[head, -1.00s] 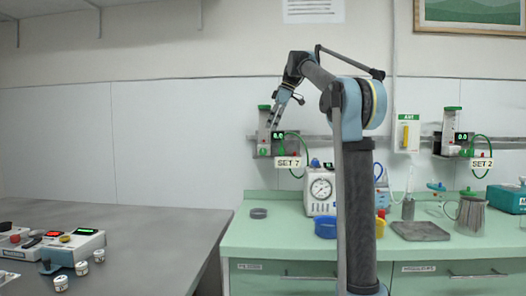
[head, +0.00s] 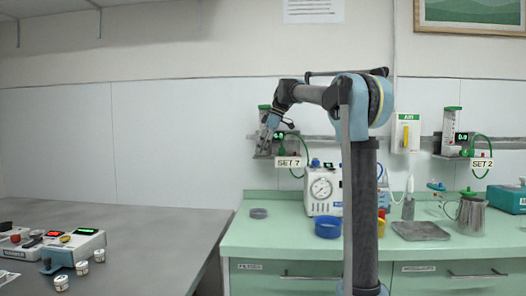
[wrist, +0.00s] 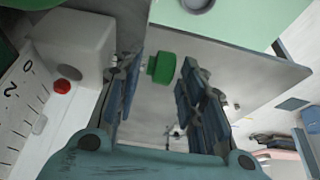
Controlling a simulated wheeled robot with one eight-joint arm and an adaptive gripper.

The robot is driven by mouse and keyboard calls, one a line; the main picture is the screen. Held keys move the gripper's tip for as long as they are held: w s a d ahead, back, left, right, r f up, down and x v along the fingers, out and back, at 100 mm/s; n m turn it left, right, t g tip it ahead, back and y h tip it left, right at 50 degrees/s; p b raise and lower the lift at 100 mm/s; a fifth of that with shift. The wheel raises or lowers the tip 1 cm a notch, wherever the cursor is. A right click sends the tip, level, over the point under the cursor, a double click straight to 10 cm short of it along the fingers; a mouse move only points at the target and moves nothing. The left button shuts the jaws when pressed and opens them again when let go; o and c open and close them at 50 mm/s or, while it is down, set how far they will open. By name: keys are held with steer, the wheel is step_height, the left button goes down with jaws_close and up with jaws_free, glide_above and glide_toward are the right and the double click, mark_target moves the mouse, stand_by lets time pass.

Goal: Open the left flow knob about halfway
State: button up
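The left flow meter has a SET 7 label (head: 289,162) and hangs on the wall rail in the head view. My gripper (head: 268,135) is in front of it and hides much of its tube and part of its display. In the wrist view the green flow knob (wrist: 161,68) sits between the two fingers of my gripper (wrist: 158,82). The fingers are open, with a gap visible on the right side of the knob; contact on the left side is unclear.
A second flow meter (head: 449,125) labelled SET 2 hangs at the right. Below on the green counter are a gauge unit (head: 322,188), a blue bowl (head: 328,227) and a metal jug (head: 471,215). A grey table (head: 130,225) stands at the left.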

jaws_close()
steer(key=shift+h, duration=0.3)
steer(key=h, duration=0.2)
steer(key=shift+a+h, duration=0.3)
steer(key=shift+a+f+h, duration=0.15)
steer(key=shift+h, duration=0.9)
steer(key=shift+a+f+h, duration=0.1)
steer(key=shift+a+h, duration=0.05)
steer(key=shift+h, duration=0.9)
jaws_free()
steer(key=shift+r, duration=0.1)
